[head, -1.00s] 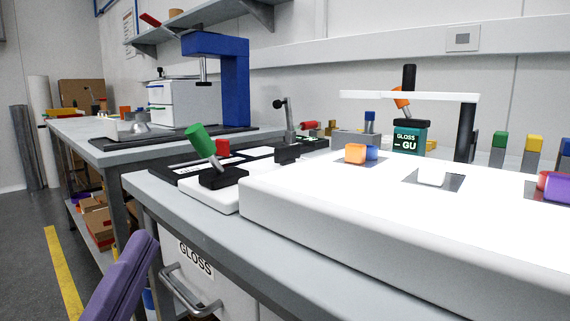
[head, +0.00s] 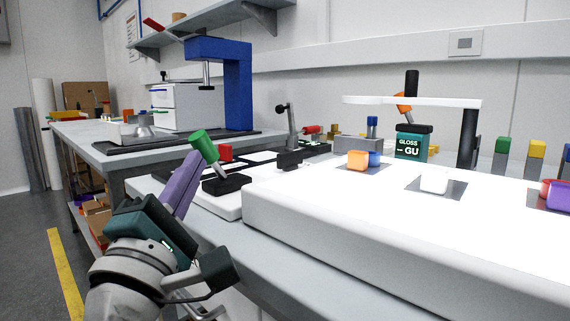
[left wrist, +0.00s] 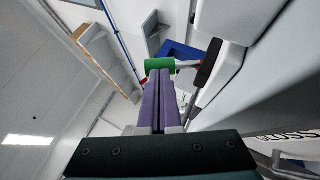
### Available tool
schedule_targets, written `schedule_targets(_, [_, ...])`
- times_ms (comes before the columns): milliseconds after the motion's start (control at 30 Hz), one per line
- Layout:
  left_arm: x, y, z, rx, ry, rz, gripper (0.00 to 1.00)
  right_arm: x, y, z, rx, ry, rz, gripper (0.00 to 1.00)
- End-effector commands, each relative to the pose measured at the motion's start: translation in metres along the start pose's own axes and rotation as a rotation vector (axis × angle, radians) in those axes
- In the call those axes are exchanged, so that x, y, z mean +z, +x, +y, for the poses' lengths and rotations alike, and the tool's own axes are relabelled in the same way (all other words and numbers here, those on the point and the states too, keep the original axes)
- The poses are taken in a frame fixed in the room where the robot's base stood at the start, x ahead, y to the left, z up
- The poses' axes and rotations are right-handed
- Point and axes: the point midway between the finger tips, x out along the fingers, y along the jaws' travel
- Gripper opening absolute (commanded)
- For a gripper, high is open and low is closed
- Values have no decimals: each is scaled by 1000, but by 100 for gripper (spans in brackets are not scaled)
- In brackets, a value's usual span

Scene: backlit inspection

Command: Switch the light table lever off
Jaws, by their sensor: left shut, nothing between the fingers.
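The light table lever has a green handle (head: 204,146) on a pale stem. It rises from a black base (head: 227,184) at the left end of the white light table (head: 340,215) and leans to the left. The table's top is bright white. My left gripper (head: 190,157) is shut and empty, its purple fingers just left of the handle. In the left wrist view the green handle (left wrist: 160,64) lies across the ends of the shut fingers (left wrist: 159,76). I cannot tell whether they touch. My right gripper is not in view.
An orange cup (head: 358,160), a white block (head: 434,183) and a purple cup (head: 558,195) sit on the light table. A blue press frame (head: 237,85) stands on the back bench. The floor at left is clear.

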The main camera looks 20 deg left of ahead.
Motion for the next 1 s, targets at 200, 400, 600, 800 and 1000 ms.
schedule_targets(200, [0, 7, 0, -1, 0, 1, 0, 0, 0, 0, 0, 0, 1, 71])
schedule_targets(400, [0, 6, 0, -1, 0, 0, 0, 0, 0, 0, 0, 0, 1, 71])
schedule_targets(600, [1, 8, 3, -13, 8, 0, 0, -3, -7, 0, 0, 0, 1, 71])
schedule_targets(800, [3, 11, 4, -50, 33, 1, 0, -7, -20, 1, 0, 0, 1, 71])
schedule_targets(1000, [5, 14, 8, -84, 55, 1, 0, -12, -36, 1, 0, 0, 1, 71])
